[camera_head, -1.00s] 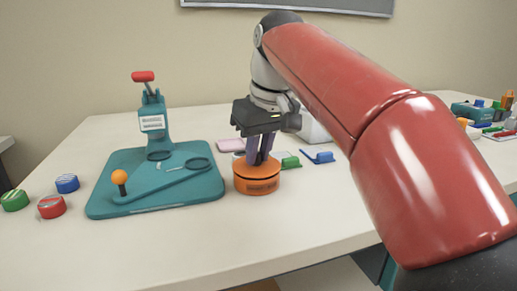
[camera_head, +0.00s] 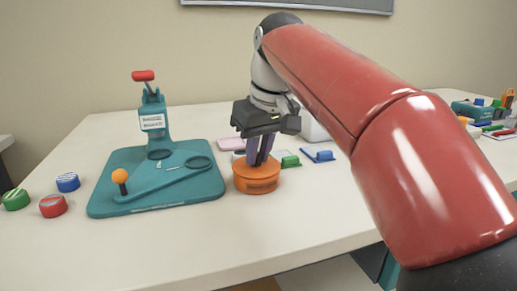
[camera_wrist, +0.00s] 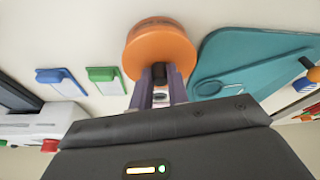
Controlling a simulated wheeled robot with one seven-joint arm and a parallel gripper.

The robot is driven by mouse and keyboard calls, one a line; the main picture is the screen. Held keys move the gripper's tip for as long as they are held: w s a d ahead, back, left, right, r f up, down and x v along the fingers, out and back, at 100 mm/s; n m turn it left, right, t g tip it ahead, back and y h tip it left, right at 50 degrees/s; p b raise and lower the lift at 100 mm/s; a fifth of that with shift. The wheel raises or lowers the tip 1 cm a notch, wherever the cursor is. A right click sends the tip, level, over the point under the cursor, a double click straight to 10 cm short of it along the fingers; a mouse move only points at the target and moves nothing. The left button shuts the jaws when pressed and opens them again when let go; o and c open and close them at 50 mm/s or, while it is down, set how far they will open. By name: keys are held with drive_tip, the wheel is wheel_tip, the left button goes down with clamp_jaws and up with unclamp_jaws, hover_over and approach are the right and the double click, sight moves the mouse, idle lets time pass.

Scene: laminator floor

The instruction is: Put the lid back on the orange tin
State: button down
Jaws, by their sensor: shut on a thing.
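The orange tin (camera_head: 257,187) stands upright on the table, right of the teal press board. Its orange lid (camera_head: 268,170) is at the tin's top, with my gripper (camera_head: 258,160) straight above, fingers pointing down. My gripper is shut on the lid's grip, which is mostly hidden between the fingers. In the wrist view the round orange lid (camera_wrist: 160,45) lies just beyond the fingertips (camera_wrist: 159,76) and covers most of the tin. I cannot tell whether the lid is fully seated or slightly raised.
The teal press (camera_head: 152,125) and its board with an orange-knobbed lever (camera_head: 120,177) are close on the left. Green (camera_head: 289,161) and blue (camera_head: 320,155) clips lie behind right. Red, blue and green round tins sit far left. The front table is clear.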

idle(0.9)
drive_tip(key=c, duration=1.3)
unclamp_jaws()
drive_tip(key=shift+o, duration=0.5)
drive_tip(key=o, duration=0.4)
drive_tip(key=shift+r+p, duration=1.2)
drive_tip(key=shift+p, duration=0.25)
drive_tip(key=shift+r, duration=2.3)
